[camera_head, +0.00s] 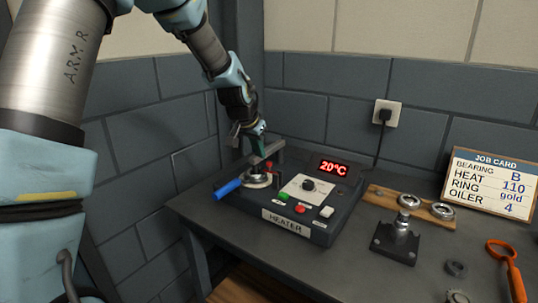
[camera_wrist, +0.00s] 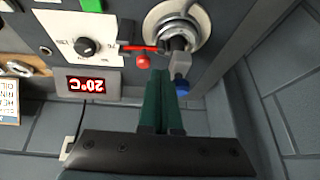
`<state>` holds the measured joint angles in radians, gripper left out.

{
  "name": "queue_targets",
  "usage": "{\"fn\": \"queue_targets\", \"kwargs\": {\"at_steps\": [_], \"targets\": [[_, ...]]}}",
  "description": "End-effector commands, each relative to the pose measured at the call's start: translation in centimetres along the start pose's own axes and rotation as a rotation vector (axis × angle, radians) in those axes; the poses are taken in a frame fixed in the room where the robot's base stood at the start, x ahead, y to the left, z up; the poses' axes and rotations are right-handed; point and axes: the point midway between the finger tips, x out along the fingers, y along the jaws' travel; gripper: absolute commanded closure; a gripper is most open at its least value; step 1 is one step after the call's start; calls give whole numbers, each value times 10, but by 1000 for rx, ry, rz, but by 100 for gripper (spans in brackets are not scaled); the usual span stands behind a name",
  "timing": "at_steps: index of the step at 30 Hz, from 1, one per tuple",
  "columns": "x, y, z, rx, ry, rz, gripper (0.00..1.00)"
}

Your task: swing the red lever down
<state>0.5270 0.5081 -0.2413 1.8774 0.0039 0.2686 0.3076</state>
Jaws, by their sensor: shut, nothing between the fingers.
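The red lever (camera_wrist: 140,48) lies roughly crosswise beside a round metal ring (camera_wrist: 176,26) on the heater panel in the wrist view, with a red knob (camera_wrist: 143,62) close by. In the head view, a small red part (camera_head: 268,166) shows beside dark posts, partly hidden by my gripper. My gripper (camera_head: 258,156) is over the back left of the heater. Its green fingers (camera_wrist: 165,82) are shut and empty, pointing toward the ring. I cannot tell whether they touch anything. A blue handle (camera_head: 228,188) sticks out left of the ring; its end (camera_wrist: 181,87) is near my fingertips.
The heater (camera_head: 322,232) has a display (camera_head: 333,168) reading 20°C, a black dial (camera_head: 308,185), and green (camera_head: 284,196) and red (camera_head: 300,209) buttons. Right of it stand a metal fixture (camera_head: 396,240), a wooden ring board (camera_head: 382,195), a job card (camera_head: 491,184) and an orange tool (camera_head: 512,268). Walls close in behind.

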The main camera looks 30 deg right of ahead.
Motion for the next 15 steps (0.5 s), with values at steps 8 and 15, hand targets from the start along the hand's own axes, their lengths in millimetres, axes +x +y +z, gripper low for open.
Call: {"fn": "queue_targets", "kwargs": {"at_steps": [8, 15], "targets": [[-25, -23, -6, -5, 3, -3, 100], [-41, -59, 6, -4, 2, -3, 100]]}}
